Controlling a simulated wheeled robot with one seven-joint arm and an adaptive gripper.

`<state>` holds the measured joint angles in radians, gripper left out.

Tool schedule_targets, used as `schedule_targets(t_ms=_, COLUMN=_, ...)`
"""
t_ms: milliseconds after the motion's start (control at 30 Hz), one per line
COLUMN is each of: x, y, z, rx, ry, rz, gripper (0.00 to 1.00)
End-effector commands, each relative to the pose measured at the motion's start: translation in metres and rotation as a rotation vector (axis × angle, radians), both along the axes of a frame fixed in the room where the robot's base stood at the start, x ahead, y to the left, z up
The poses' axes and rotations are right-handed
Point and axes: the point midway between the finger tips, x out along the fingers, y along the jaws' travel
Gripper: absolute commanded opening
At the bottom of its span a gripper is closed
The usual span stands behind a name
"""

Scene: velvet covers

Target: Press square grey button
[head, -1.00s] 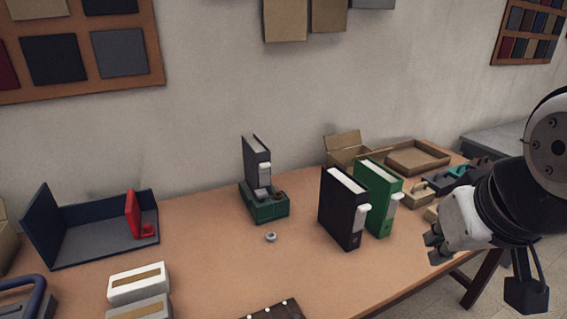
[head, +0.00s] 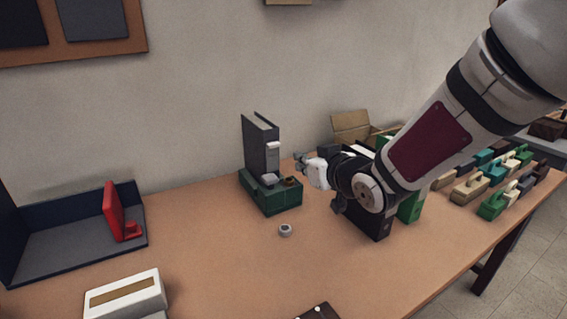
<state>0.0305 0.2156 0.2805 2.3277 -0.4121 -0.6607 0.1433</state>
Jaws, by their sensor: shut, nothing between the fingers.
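A green box (head: 270,202) stands on the table in the middle of the head view, in front of a grey upright binder (head: 260,145). On its top are a light grey, squarish button (head: 268,180) at the left and a small brownish round piece (head: 290,181) at the right. My gripper (head: 300,161) is shut and empty. It points left, just right of and above the green box, apart from the grey button. The fingertips are small in the view.
A dark binder (head: 376,225) and a green binder (head: 411,208) stand under my arm on the right. A small grey round piece (head: 285,230) lies in front of the box. A navy tray (head: 75,262) with a red bookend (head: 114,212) is at the left.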

Motion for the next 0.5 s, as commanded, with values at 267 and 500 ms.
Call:
schedule_targets(t_ms=267, x=0.009, y=0.022, z=-0.013, rx=0.072, ry=-0.04, rz=0.057, gripper=0.0)
schedule_targets(t_ms=500, x=0.009, y=0.022, z=-0.012, rx=0.073, ry=-0.042, rz=0.058, gripper=0.0)
